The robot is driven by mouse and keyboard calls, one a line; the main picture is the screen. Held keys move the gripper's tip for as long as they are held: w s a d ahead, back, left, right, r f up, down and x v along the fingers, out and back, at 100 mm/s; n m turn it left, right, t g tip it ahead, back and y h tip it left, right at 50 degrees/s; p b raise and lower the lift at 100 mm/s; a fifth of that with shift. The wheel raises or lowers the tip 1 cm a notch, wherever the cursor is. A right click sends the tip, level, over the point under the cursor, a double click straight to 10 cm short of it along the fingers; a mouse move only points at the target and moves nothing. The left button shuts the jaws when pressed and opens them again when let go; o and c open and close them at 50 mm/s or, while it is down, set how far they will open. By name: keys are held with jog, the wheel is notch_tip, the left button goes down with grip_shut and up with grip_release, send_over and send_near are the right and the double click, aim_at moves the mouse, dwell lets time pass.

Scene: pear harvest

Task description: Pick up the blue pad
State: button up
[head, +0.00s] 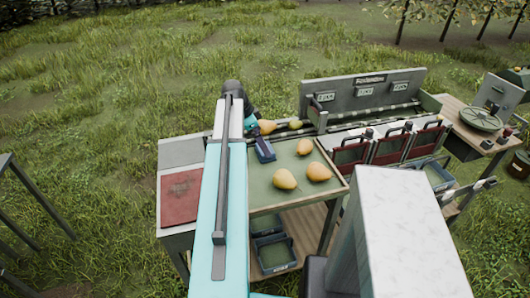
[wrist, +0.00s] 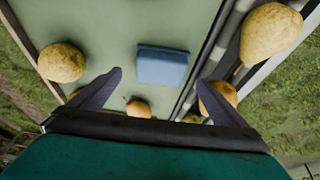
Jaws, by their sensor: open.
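The blue pad (wrist: 162,66) is a small flat-topped block lying on the green tray surface in the wrist view. In the head view it appears as a small blue shape (head: 265,150) at the tray's left side, right of my arm. My gripper (wrist: 158,77) is open and empty, its two dark fingers spread apart. In the wrist view the pad lies between and just beyond the fingertips, apart from both. In the head view my arm hides much of the gripper and its fingers cannot be made out.
Several pears lie around, including one (head: 285,179) on the green tray (head: 270,197) and one (wrist: 270,32) by the rail at right in the wrist view. A small pear (wrist: 138,108) shows between the fingers. A red panel (head: 181,196) is left of my arm.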

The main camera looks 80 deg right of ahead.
jog(key=shift+f, duration=0.1)
jog(key=shift+p+x, duration=1.15)
jog(key=shift+x, duration=1.35)
jog(key=c, duration=1.1)
jog(key=shift+r, duration=0.25)
jog(key=shift+c, duration=0.2)
jog(key=shift+d+r+b, duration=0.1)
jog(key=shift+r+b, duration=0.8)
jog(key=shift+r, duration=0.5)
jog(key=shift+a+r, duration=0.15)
jog(key=shift+a, duration=0.2)
jog(key=a+b, duration=0.1)
jog(key=a, duration=0.4)
jog(key=w+a+r+b, duration=0.1)
jog(key=a+b, duration=0.1)
jog(key=a, duration=0.3)
jog(key=w+a+b, duration=0.1)
jog(key=a, duration=0.4)
jog(key=shift+a+r, duration=0.15)
jog(key=shift+r, duration=0.1)
